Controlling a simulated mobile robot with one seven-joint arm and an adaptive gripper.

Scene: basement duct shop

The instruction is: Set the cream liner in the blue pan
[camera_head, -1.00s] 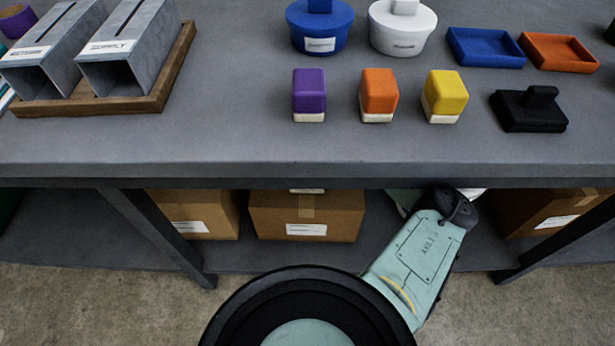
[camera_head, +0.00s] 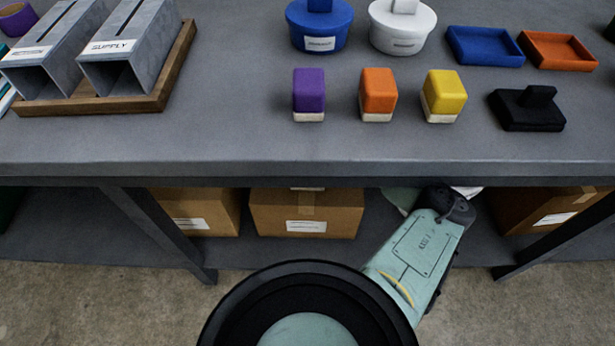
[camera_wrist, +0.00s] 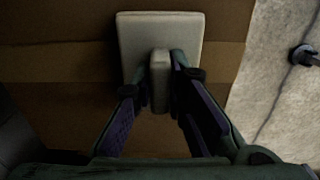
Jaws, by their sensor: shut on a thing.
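In the wrist view the cream liner (camera_wrist: 188,30) is a flat square plate with rounded corners and a raised grip block (camera_wrist: 160,62). My gripper (camera_wrist: 160,80) is shut on that block, one finger on each side. In the head view the blue pan (camera_head: 486,47) is a shallow, empty rectangular tray at the back right of the bench top. My gripper and the liner are not clearly visible in the head view; my arm reaches down below the bench's front edge.
An orange pan (camera_head: 558,50) stands right of the blue pan, and a black handled block (camera_head: 528,112) in front. Purple (camera_head: 309,90), orange (camera_head: 378,90) and yellow (camera_head: 444,91) blocks stand nearby. Cardboard boxes (camera_head: 306,211) sit beneath the bench (camera_head: 230,145). The bench's front strip is clear.

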